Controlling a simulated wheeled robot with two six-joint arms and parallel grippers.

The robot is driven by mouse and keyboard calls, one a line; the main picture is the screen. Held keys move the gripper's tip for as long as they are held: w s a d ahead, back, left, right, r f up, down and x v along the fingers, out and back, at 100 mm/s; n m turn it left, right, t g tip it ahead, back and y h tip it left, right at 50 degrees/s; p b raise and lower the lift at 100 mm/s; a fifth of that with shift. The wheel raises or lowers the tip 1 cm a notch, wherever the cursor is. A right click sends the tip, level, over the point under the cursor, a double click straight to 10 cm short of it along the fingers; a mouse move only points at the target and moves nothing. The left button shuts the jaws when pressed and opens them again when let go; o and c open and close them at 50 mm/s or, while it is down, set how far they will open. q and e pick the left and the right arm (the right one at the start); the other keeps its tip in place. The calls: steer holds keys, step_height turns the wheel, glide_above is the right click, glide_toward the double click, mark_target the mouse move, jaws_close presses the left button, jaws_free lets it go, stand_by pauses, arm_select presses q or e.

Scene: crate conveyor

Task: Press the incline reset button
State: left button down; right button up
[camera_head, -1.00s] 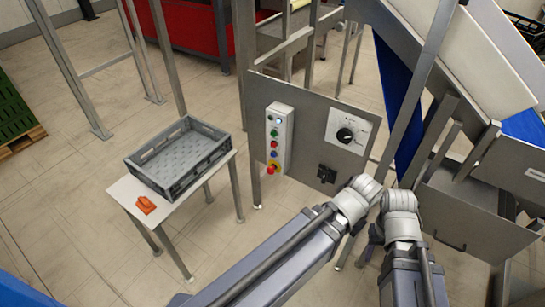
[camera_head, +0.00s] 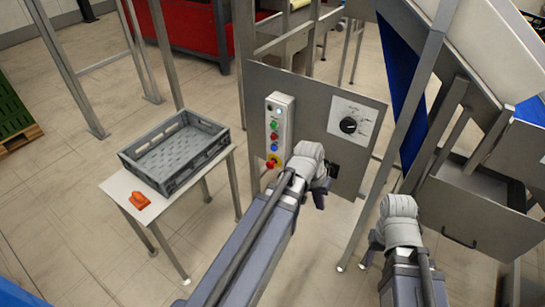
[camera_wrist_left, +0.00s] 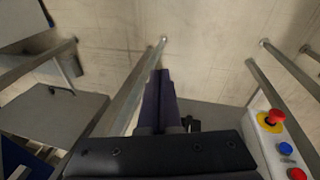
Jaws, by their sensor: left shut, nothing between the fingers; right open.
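A pale grey button box (camera_head: 286,125) is on the grey control panel, with a column of coloured buttons and a red mushroom button on yellow (camera_head: 272,162) at the bottom. Its labels are too small to read, so I cannot tell which button is the incline reset. In the left wrist view the red mushroom button (camera_wrist_left: 271,117), a blue button (camera_wrist_left: 285,147) and a red button (camera_wrist_left: 297,174) show at lower right. My left gripper (camera_head: 320,192) is shut and empty, near the panel's lower part; its fingers (camera_wrist_left: 160,100) show in the wrist view. My right gripper (camera_head: 371,248) is open, fingers partly hidden.
A grey crate (camera_head: 180,185) and an orange object (camera_head: 139,200) rest on a small table (camera_head: 115,185) at left. Metal posts and the incline frame stand at right.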

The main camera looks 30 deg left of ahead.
mark_target(273, 148)
arm_select(q)
steer(key=w+a+f+n+t+b, duration=0.1)
steer(key=w+a+n+t+b, duration=0.1)
steer(key=a, duration=0.7)
steer(key=w+a+f+n+t+b, duration=0.2)
steer(key=a+n+b, duration=0.1)
steer(key=a, duration=0.7)
steer(key=w+a+f+n+t+b, duration=0.2)
steer(key=a+n+t+b, duration=0.1)
steer(key=a, duration=0.7)
steer(key=shift+w+a+b, duration=0.15)
steer(key=shift+w+b, duration=0.25)
steer(key=shift+b, duration=0.4)
steer(key=w, duration=0.8)
steer(key=shift+w+d, duration=0.35)
steer(key=shift+w, duration=0.05)
steer(key=shift+w, duration=0.1)
steer(key=shift+w, duration=0.3)
